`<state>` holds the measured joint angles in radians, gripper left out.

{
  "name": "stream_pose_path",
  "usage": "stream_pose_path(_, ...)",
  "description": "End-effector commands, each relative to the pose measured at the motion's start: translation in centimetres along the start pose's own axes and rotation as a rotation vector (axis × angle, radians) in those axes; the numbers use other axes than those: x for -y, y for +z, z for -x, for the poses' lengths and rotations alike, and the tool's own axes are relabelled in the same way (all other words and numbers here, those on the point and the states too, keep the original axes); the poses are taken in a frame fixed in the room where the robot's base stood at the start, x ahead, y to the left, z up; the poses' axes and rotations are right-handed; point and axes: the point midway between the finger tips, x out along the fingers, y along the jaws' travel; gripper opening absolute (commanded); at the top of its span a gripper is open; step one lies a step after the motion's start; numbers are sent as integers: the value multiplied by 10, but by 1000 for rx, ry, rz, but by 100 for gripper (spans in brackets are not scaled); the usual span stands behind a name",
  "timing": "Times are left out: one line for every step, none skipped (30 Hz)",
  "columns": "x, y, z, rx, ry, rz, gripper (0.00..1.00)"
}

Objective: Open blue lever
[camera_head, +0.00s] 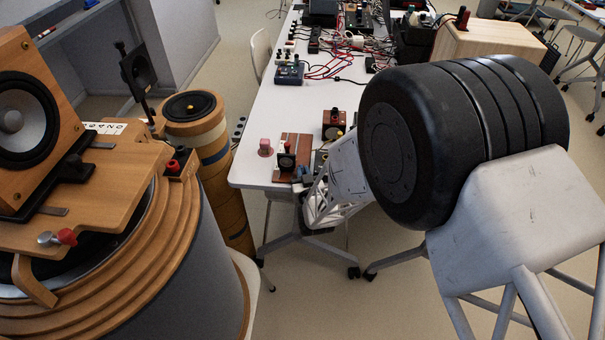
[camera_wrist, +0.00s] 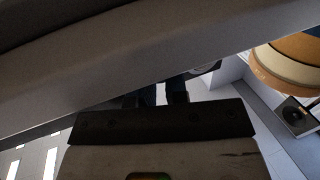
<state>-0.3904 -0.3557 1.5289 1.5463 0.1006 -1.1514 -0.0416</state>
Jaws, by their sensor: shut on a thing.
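My gripper (camera_head: 304,181) is at the near edge of the white table, low beside a small brown board (camera_head: 300,142), partly hidden by my own arm. A small dark blue piece (camera_head: 299,173) shows at its fingertips and looks like the blue lever; its exact shape and angle are too small to tell. My gripper is shut on it. In the wrist view, the dark fingertips of my gripper (camera_wrist: 162,94) show only in part, between a dark bar and a large grey surface. The lever cannot be made out there.
Electronics and red cables (camera_head: 330,68) fill the far table. A tall wooden speaker column (camera_head: 208,150) stands left of the table, and a large round speaker cabinet (camera_head: 190,250) is nearer.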

Motion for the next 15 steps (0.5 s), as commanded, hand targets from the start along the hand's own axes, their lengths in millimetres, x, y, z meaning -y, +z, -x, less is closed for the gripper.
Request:
stream_pose_path(-2,-1,-1,-2,-17,0,0)
stream_pose_path(-2,-1,-1,-2,-30,0,0)
stream_pose_path(-2,-1,-1,-2,-44,0,0)
stream_pose_path(-2,-1,-1,-1,-55,1,0)
stream_pose_path(-2,-1,-1,-1,-64,0,0)
stream_pose_path(-2,-1,-1,-1,-76,0,0)
stream_pose_path(-2,-1,-1,-1,-82,-1,0)
stream_pose_path(-2,-1,-1,0,-89,0,0)
stream_pose_path(-2,-1,-1,0,-94,0,0)
stream_pose_path(-2,-1,0,0,-96,0,0)
stream_pose_path(-2,-1,0,0,-98,0,0)
stream_pose_path(-2,-1,0,0,-99,0,0)
stream_pose_path(-2,-1,0,0,-99,0,0)
stream_pose_path(-2,-1,0,0,-99,0,0)
stream_pose_path(-2,-1,0,0,-99,0,0)
